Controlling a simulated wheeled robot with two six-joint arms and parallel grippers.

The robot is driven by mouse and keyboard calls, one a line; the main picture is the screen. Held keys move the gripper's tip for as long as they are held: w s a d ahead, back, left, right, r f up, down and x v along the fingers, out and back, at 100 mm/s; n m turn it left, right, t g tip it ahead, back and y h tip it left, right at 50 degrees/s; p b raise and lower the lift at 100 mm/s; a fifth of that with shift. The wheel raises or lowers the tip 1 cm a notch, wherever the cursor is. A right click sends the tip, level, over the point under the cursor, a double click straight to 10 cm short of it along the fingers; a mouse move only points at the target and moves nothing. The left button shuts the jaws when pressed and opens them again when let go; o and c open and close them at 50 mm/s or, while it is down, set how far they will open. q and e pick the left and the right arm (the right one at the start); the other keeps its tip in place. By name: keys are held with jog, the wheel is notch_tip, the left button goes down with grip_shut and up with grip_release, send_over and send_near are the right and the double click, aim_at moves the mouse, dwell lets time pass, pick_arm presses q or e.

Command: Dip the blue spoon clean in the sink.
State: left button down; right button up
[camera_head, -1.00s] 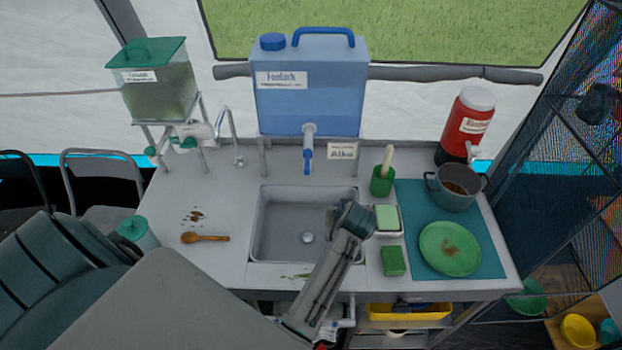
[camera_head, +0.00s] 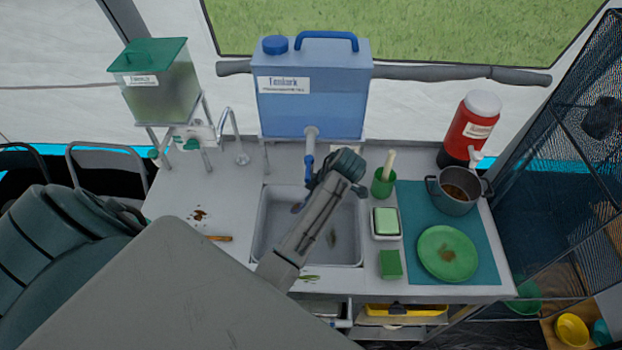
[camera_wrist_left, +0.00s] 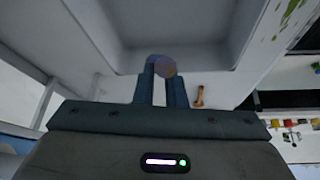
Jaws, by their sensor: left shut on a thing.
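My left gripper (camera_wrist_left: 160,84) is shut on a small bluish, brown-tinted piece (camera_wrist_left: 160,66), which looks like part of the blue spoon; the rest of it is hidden. In the head view my left arm crosses the metal sink (camera_head: 352,255), with its wrist near the far rim, close to the blue tap of the water container (camera_head: 310,92). The fingers are mostly hidden there. The sink basin also shows ahead of the fingers in the left wrist view (camera_wrist_left: 185,38). A dark smudge or shadow lies on the basin floor. My right gripper is not in view.
A wooden spoon (camera_head: 220,238) and brown stains lie left of the sink. Right of it are a soap dish (camera_head: 385,223), a green sponge (camera_head: 391,264), a green cup (camera_head: 383,182), a green plate (camera_head: 447,253) and a grey pot (camera_head: 457,190).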

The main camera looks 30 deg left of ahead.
pick_arm(q)
notch_tip(320, 180, down, 4)
jog(key=shift+f, duration=0.2)
notch_tip(320, 180, down, 11)
jog(key=b, duration=0.8)
jog(key=shift+r, duration=0.15)
dwell(2.0)
jog(key=shift+r+p, duration=4)
jog(key=shift+r, duration=3.85)
